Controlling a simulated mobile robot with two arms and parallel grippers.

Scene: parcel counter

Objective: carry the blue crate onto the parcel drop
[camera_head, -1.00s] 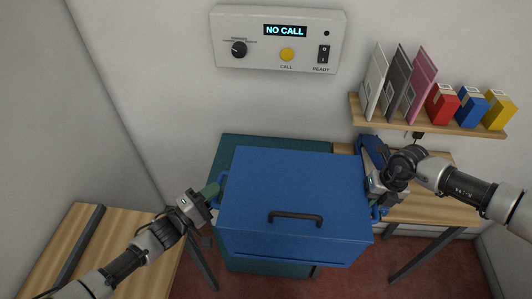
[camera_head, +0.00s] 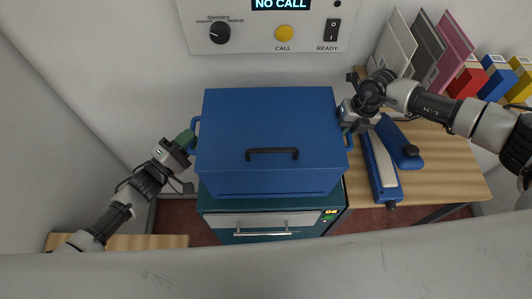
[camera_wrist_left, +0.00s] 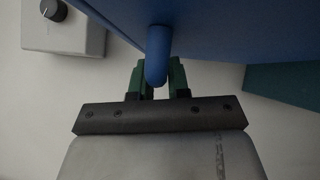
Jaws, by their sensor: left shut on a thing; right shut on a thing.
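The blue crate (camera_head: 268,125) with a black front handle is at the middle of the head view, above the teal cabinet (camera_head: 215,222), which seems to be the parcel drop. The crate hides the cabinet's top; I cannot tell if they touch. My left gripper (camera_head: 190,137) is shut on the crate's left side handle. In the left wrist view, its green fingers (camera_wrist_left: 158,80) pinch the blue handle (camera_wrist_left: 158,48) beneath the crate wall (camera_wrist_left: 215,22). My right gripper (camera_head: 349,125) is at the right side handle and shut on it, the contact partly hidden.
A wooden table (camera_head: 445,165) stands at the right with a blue device (camera_head: 382,165) close to the crate. Another wooden surface (camera_head: 150,241) is at lower left. The wall panel (camera_head: 260,28) is behind the crate. Folders and boxes (camera_head: 425,48) are at upper right.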

